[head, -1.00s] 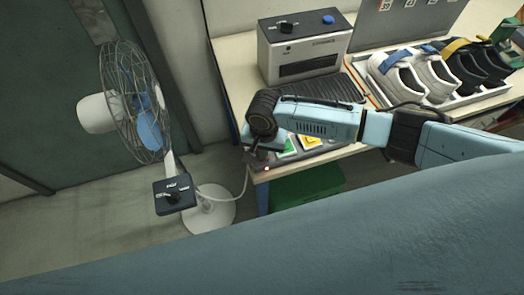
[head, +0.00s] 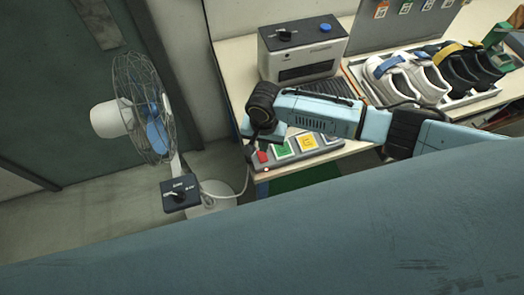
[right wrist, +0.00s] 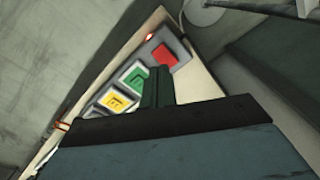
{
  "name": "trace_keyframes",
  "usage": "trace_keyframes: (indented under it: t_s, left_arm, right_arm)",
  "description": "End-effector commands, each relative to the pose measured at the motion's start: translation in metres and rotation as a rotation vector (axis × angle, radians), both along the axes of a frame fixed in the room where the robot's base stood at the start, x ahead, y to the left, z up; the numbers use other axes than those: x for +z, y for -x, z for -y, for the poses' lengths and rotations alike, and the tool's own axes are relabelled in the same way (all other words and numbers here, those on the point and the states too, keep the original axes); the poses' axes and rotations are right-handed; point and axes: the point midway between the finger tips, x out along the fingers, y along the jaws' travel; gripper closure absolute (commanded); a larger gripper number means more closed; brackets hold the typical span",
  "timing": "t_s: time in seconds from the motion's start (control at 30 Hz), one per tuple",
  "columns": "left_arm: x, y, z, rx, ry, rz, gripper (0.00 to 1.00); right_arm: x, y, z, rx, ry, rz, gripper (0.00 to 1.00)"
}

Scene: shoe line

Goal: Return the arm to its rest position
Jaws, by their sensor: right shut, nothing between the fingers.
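My right arm reaches in from the right in the head view, across the bench front. Its right gripper (head: 262,135) hangs over the bench corner, beside the button panel (head: 322,153). In the right wrist view the gripper fingers (right wrist: 157,88) are together with nothing between them. They stand in front of the panel, covering part of it near the green button (right wrist: 136,76). A red button (right wrist: 164,56) and a yellow button (right wrist: 112,101) show either side. I cannot tell the gap between fingertips and panel. My left gripper is not in view.
A grey machine (head: 303,50) stands at the back of the bench (head: 232,65). White shoes (head: 405,78) and black shoes (head: 470,68) sit in a tray to the right. A fan (head: 143,115) with a control box (head: 180,194) stands on the floor at left.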

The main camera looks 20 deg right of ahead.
Motion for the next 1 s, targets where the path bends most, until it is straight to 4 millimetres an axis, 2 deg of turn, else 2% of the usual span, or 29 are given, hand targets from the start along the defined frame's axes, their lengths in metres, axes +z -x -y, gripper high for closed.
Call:
trace_keyframes:
  t_s: [0.1, 0.67, 0.77, 0.87, 1.0]
  left_arm:
    - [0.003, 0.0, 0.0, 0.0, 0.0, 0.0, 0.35]
    - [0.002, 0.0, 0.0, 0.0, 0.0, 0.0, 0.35]
    - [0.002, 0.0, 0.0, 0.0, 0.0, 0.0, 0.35]
    - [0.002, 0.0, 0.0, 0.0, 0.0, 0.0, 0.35]
    - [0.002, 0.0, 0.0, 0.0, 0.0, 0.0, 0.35]
  right_arm:
    - [0.006, 0.0, 0.001, -0.001, 0.001, 0.0, 1.0]
    - [0.006, 0.003, -0.003, 0.011, -0.006, -0.001, 1.0]
    - [0.006, 0.017, -0.017, 0.071, -0.045, 0.0, 1.0]
    - [0.01, 0.041, -0.043, 0.186, -0.122, 0.018, 1.0]
    - [0.027, 0.074, -0.068, 0.356, -0.233, 0.09, 1.0]
